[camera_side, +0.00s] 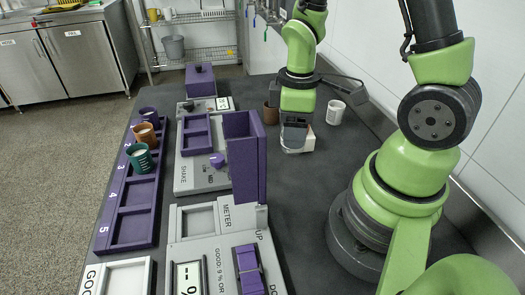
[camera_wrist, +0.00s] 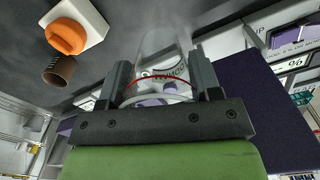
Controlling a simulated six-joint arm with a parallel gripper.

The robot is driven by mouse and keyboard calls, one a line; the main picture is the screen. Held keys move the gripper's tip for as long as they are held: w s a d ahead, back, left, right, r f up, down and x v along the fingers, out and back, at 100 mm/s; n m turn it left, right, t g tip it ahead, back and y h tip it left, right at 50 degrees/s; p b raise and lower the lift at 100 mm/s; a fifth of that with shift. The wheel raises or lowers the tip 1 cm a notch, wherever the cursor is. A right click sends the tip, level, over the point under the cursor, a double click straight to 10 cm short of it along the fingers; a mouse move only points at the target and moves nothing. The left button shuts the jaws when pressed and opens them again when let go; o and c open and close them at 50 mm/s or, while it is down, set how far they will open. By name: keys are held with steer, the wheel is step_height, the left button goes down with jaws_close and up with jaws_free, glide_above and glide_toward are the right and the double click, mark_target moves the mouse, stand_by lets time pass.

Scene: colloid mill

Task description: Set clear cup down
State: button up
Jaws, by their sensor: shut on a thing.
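My gripper (camera_side: 295,138) hangs over the dark bench, right of the upright purple panel (camera_side: 246,155). In the wrist view its two fingers (camera_wrist: 163,88) are shut on the clear cup (camera_wrist: 160,55), one on each side. The cup is see-through with a red line around it, and grey and purple parts show through it. In the side view I cannot make out the cup clearly. I cannot tell its height above the bench.
A purple rack (camera_side: 132,198) at left holds several cups in numbered slots; its near slots are empty. A white block (camera_wrist: 86,22) with an orange knob (camera_wrist: 67,37) and a brown cup (camera_wrist: 58,70) stand near my gripper. A white cup (camera_side: 336,111) stands behind.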

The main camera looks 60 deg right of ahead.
steer(key=shift+r, duration=0.2)
steer(key=w+a, duration=1.9)
steer(key=a, duration=0.8)
step_height(320, 180, down, 9)
steer(key=shift+s+a+f, duration=0.1)
steer(key=shift+s+f, duration=0.05)
steer(key=shift+f, duration=0.05)
steer(key=shift+f, duration=0.1)
steer(key=o, duration=0.9)
